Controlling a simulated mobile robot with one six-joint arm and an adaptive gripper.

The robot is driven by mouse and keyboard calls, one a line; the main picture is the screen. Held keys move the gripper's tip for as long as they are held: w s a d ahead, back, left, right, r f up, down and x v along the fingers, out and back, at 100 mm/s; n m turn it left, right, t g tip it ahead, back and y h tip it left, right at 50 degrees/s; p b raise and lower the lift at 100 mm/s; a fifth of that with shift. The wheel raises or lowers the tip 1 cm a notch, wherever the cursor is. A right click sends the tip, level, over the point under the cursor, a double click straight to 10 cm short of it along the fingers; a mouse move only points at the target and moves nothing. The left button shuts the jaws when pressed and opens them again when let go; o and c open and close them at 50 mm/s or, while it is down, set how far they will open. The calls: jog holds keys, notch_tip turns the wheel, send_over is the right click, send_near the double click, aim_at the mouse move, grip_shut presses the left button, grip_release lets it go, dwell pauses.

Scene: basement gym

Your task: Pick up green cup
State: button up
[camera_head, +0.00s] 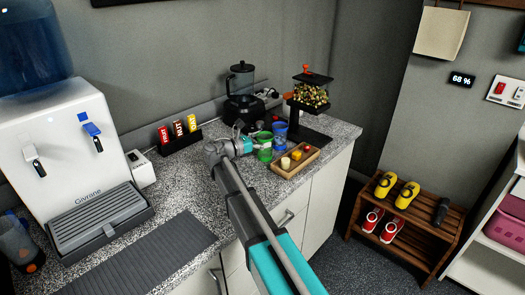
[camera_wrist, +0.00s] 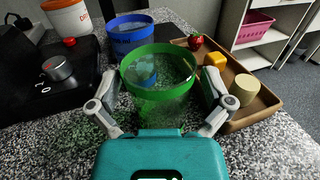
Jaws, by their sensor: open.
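The green cup (camera_head: 264,152) is a see-through tumbler standing upright on the speckled counter, near its front right corner. In the wrist view the green cup (camera_wrist: 160,85) is centred, with its open rim towards me. My gripper (camera_head: 252,146) is low over the counter at the cup's left side in the head view. In the wrist view my gripper (camera_wrist: 158,98) is open, with one finger on each side of the cup. I cannot tell whether either finger touches it. The cup's lower part is partly hidden by my gripper.
A blue cup (camera_wrist: 129,35) stands just behind the green cup. A wooden tray (camera_head: 281,169) with small items lies close on the right. A dark mat (camera_head: 140,262) lies on the counter's left part.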

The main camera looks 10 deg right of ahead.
jog(key=shift+w+d, duration=0.15)
jog(key=shift+d, duration=0.25)
jog(key=c, duration=0.8)
